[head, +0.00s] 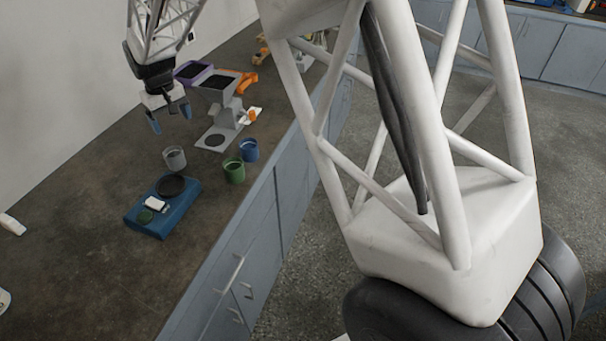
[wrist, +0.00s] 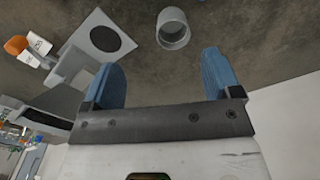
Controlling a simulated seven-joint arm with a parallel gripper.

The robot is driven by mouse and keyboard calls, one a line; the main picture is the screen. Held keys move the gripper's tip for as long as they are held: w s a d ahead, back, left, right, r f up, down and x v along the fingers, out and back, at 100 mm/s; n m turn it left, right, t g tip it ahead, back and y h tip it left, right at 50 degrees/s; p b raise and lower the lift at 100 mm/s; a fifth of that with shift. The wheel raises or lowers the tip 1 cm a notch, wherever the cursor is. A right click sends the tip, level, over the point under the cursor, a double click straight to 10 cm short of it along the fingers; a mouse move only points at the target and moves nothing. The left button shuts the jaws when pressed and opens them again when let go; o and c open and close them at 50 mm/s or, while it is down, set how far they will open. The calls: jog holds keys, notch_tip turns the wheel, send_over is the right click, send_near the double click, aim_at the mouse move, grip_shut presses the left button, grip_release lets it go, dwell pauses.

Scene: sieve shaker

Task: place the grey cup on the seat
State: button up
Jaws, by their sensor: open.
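The grey cup (head: 175,160) stands upright on the brown worktop, behind a blue device (head: 150,225). It also shows in the wrist view (wrist: 173,30), beyond my fingertips. I cannot tell which surface is the seat: a round black disc (head: 171,186) tops the blue device, and a dark round patch (head: 214,140) lies on the base plate of a grey stand (head: 222,112). That plate also shows in the wrist view (wrist: 90,45). My gripper (head: 171,118) is open and empty, above the worktop and apart from the cup. Its blue fingers show in the wrist view (wrist: 163,70).
A green cup (head: 234,173) and a blue cup (head: 249,151) stand right of the grey cup, near the counter's edge. An orange object (head: 243,82) and a purple-edged tray (head: 190,71) lie farther back. The worktop left of the blue device is mostly clear.

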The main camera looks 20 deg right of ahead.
jog(key=s+d+r+m, duration=0.1)
jog(key=s+d+r, duration=0.3)
jog(key=s, duration=0.3)
jog(key=s+d+r+t, duration=0.1)
jog(key=s+d+r, duration=0.25)
jog(key=s, duration=0.25)
jog(key=s+d+r+m, duration=0.1)
jog(key=s+d+r, duration=0.2)
jog(key=s+d, duration=0.3)
jog(key=s+d+m, duration=0.1)
jog(key=s+d, duration=0.1)
jog(key=s, duration=1)
jog(key=s+d+f+m+t, duration=0.1)
jog(key=s+d, duration=0.2)
jog(key=s, duration=0.9)
jog(key=shift+s+d+f, duration=0.15)
jog(key=shift+d+f, duration=0.05)
jog(key=shift+d, duration=0.1)
jog(key=shift+o, duration=0.4)
